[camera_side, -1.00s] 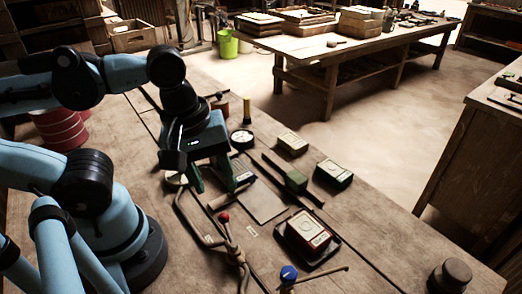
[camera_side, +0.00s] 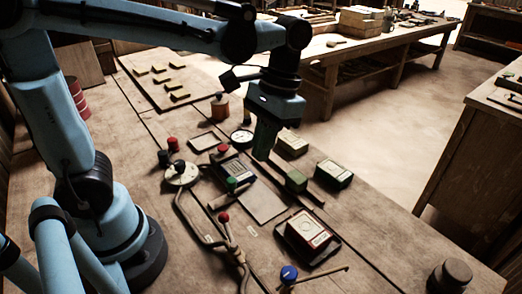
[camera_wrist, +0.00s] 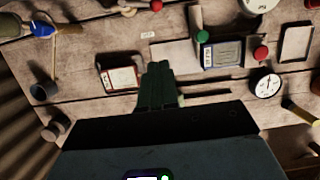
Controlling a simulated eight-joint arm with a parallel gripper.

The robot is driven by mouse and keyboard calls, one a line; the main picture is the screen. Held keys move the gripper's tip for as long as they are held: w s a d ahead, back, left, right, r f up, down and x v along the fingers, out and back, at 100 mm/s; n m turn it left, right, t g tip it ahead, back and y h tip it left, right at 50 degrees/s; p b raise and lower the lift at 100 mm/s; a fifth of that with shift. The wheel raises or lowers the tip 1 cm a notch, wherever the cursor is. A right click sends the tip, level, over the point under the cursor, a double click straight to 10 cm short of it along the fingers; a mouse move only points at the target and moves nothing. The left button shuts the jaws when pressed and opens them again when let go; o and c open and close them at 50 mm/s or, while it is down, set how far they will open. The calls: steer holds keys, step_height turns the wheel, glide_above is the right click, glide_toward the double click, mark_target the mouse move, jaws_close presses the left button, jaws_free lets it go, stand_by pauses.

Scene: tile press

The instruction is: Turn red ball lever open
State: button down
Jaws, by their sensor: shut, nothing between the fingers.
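The red ball (camera_side: 224,217) tops a lever whose metal pivot (camera_side: 235,250) sits near the table's front middle, beside a bent metal pipe. In the wrist view the red ball (camera_wrist: 156,5) shows at the top edge, with part of its lever cut off. My gripper (camera_side: 264,155) points down with its green fingers together and empty. It is beyond and to the right of the red ball, well apart from it, near the small green block. In the wrist view my gripper's fingers (camera_wrist: 158,68) lie side by side.
A blue knob (camera_side: 289,272) with a rod stands in front of the lever. A red-and-white box (camera_side: 308,228) sits on a dark tray to its right. A green ball (camera_side: 231,183), a meter box (camera_side: 238,168) and a dial gauge (camera_side: 241,138) stand behind. The table's front right is mostly clear.

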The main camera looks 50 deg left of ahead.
mark_target(229, 231)
steer(key=shift+m, duration=0.4)
steer(key=x, duration=1)
steer(key=shift+w+f, duration=0.25)
steer(key=shift+s+f, duration=0.15)
steer(key=shift+s, duration=1.05)
steer(key=shift+s+f, duration=0.15)
steer(key=shift+s, duration=0.6)
steer(key=shift+a, duration=0.1)
steer(key=s+n, duration=0.1)
steer(key=a+n+h, duration=0.1)
steer(key=n, duration=0.1)
steer(key=shift+s, duration=0.4)
